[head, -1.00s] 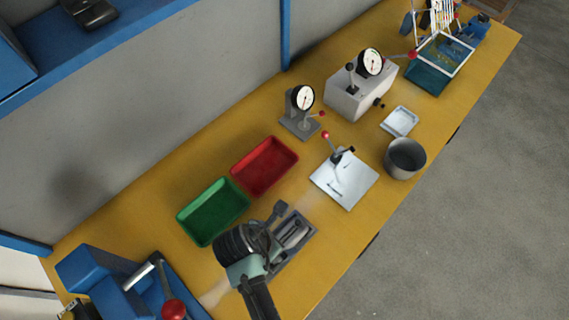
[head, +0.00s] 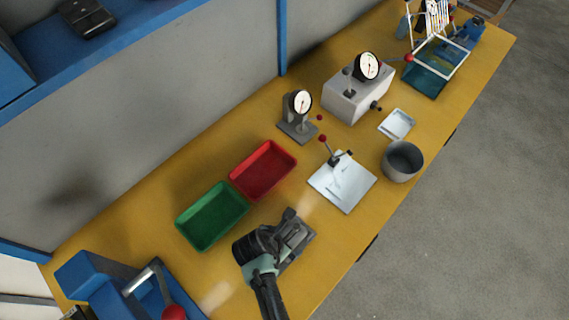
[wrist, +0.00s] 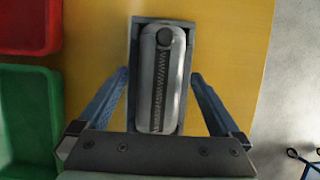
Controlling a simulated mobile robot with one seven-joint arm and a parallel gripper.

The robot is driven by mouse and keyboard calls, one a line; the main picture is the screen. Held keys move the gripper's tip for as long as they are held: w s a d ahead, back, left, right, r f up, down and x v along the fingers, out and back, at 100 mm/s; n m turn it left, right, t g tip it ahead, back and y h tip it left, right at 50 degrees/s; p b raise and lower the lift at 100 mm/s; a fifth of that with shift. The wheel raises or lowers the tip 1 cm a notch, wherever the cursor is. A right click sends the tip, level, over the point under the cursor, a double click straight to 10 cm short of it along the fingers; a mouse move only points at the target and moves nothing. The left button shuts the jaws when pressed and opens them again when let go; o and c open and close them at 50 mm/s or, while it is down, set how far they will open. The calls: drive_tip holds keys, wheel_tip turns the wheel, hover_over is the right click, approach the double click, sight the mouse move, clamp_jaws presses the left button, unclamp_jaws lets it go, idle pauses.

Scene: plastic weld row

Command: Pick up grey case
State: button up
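The grey case (wrist: 147,80) is a long, rounded, light grey piece with a dark toothed strip down its middle and a dark round knob near its far end. It lies lengthwise in a darker grey holder (wrist: 183,22). In the head view my gripper (head: 291,228) hides most of it, and the holder (head: 306,240) shows at the gripper's right. In the wrist view my gripper (wrist: 160,76) is open, one finger on each side of the case and holder, with nothing gripped. I cannot tell how high the fingers are above the table.
A green bin (head: 212,215) and a red bin (head: 263,170) stand left of and behind the holder. A white plate with a lever (head: 342,183) and a grey pot (head: 403,160) stand to the right. A blue machine (head: 100,285) is at the lower left. Yellow bench surface (head: 330,233) is bare nearby.

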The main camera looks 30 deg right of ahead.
drive_tip(key=c, duration=1.5)
